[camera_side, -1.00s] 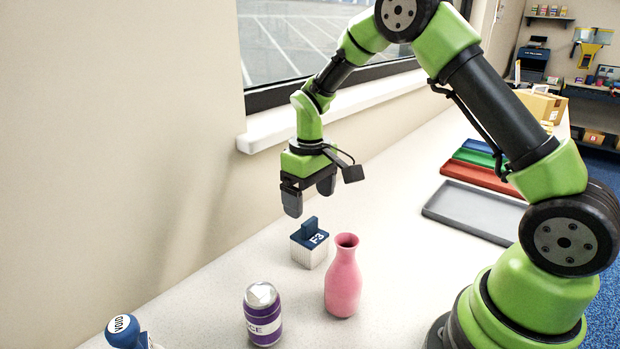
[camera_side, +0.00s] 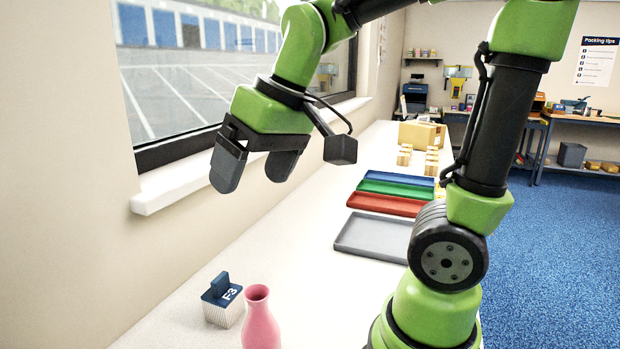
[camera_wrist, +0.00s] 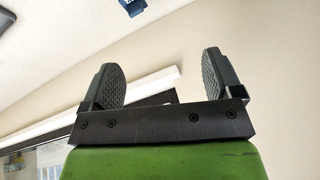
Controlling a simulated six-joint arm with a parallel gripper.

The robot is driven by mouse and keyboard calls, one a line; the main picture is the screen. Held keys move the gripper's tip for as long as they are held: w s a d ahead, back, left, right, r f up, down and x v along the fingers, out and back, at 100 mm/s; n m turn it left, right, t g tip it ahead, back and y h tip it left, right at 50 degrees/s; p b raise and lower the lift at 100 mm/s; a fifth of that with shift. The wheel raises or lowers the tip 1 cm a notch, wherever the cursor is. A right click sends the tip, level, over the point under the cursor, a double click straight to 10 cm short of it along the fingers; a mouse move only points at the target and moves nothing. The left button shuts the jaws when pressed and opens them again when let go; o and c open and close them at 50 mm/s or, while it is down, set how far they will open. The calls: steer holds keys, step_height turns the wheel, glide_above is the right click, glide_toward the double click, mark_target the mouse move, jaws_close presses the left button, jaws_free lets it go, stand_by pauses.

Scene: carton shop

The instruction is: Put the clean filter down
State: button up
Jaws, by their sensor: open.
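The filter (camera_side: 223,301) stands upright on the pale counter, low in the side view. It has a white pleated body and a blue top with a handle and an F-3 label. My gripper (camera_side: 252,177) is open and empty, well above the filter and apart from it. In the wrist view my gripper (camera_wrist: 160,70) shows bare, spread fingers. A blue piece with white marks, apparently the filter top (camera_wrist: 132,6), is cut off at the upper edge there.
A pink vase (camera_side: 260,322) stands close to the filter's right. A grey tray (camera_side: 375,237) lies farther back, before red (camera_side: 385,204), green (camera_side: 396,190) and blue (camera_side: 400,179) trays. The wall and window sill (camera_side: 180,188) are left of the counter.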

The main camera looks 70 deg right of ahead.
steer(key=s+a+m+t, duration=0.1)
steer(key=s+t, duration=0.1)
steer(key=s, duration=0.6)
steer(key=shift+a+r+t+y, duration=0.2)
steer(key=shift+a+t+y, duration=0.1)
steer(key=shift+a+y, duration=0.1)
